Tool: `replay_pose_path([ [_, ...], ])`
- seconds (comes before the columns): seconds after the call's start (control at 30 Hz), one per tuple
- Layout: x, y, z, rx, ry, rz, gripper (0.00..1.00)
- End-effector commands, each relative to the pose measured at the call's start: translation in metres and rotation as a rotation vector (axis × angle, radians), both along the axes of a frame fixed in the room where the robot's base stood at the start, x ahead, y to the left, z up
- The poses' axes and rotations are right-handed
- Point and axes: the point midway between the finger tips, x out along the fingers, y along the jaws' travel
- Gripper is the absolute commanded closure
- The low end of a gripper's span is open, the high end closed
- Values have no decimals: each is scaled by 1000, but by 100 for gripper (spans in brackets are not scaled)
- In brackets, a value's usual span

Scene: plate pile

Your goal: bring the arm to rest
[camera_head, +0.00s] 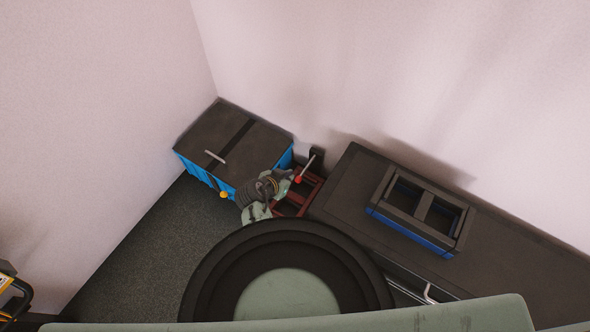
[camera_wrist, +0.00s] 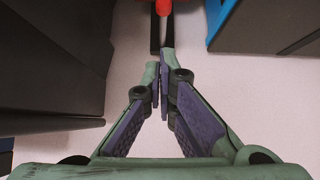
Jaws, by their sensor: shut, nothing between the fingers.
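My gripper (camera_wrist: 163,88) shows in the wrist view with its two purple-padded fingers together and nothing between them. In the head view my green and dark arm (camera_head: 258,205) reaches into the gap between a blue-sided box and a dark counter. The fingertips are hard to make out in that view. A red part (camera_wrist: 163,6) and a black upright piece (camera_wrist: 155,32) lie beyond the fingertips in the wrist view. No plates can be made out.
The blue box (camera_head: 200,174) with a dark lid stands in the corner. The dark counter (camera_head: 345,195) runs along the right wall and bears a blue-and-black two-compartment rack (camera_head: 415,232). A dark red frame (camera_head: 310,187) stands between them. Grey floor (camera_head: 155,240) is open at left.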

Motion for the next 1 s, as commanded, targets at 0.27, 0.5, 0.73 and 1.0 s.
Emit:
replay_pose_path([
  [0.27,-21,16,7,0,-1,1,100],
  [0.5,-23,17,7,-1,-1,0,100],
  [0.73,18,55,50,36,-99,119,100],
  [1.0,90,177,195,119,-405,466,100],
])
